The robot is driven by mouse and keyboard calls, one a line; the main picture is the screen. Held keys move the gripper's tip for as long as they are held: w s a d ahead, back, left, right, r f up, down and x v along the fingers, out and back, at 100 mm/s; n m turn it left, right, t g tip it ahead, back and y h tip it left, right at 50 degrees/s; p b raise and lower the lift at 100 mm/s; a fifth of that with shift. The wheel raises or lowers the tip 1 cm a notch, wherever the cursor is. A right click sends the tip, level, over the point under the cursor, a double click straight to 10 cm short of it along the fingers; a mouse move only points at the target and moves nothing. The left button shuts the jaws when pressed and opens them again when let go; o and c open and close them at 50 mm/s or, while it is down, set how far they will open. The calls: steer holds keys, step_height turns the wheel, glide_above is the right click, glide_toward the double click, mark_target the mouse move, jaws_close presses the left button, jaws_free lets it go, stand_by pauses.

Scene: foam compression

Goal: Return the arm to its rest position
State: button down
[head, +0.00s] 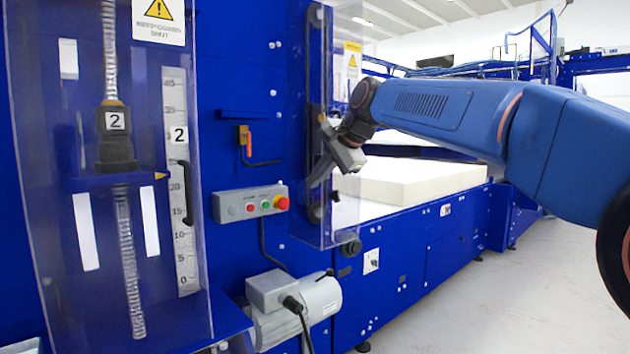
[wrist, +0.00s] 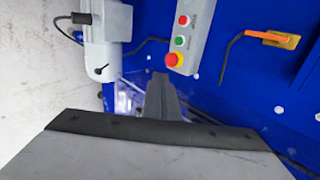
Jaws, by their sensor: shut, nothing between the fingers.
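My gripper (head: 321,172) hangs at the end of my blue arm, in front of the clear guard right of the button box in the head view. Its fingers are shut with nothing held. In the wrist view the shut fingers (wrist: 163,98) point toward the blue machine panel, below the button box. My arm reaches in from the right side of the head view, above the conveyor bed.
The grey button box (head: 250,203) has a red stop button. A grey motor (head: 300,305) sits below it. An orange-handled lever (head: 245,140) is above. A white foam block (head: 410,180) lies on the bed behind my gripper. Floor at right (head: 500,300) is clear.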

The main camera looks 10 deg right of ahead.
steer(key=s+d+f+n+g+h, duration=0.1)
steer(key=s+d+f+n, duration=0.2)
steer(key=s+f, duration=0.9)
steer(key=s+d+f+n+g+h, duration=0.1)
steer(key=s+d+f+n, duration=0.3)
steer(key=s+d+f, duration=0.6)
steer(key=s+d+f+n+g+h, duration=0.1)
steer(key=s+d+f+n+h, duration=0.2)
steer(key=s+f, duration=1.2)
steer(key=s+d+n, duration=0.1)
steer(key=s+d, duration=0.2)
steer(key=shift+s+d, duration=0.15)
steer(key=shift+d, duration=0.15)
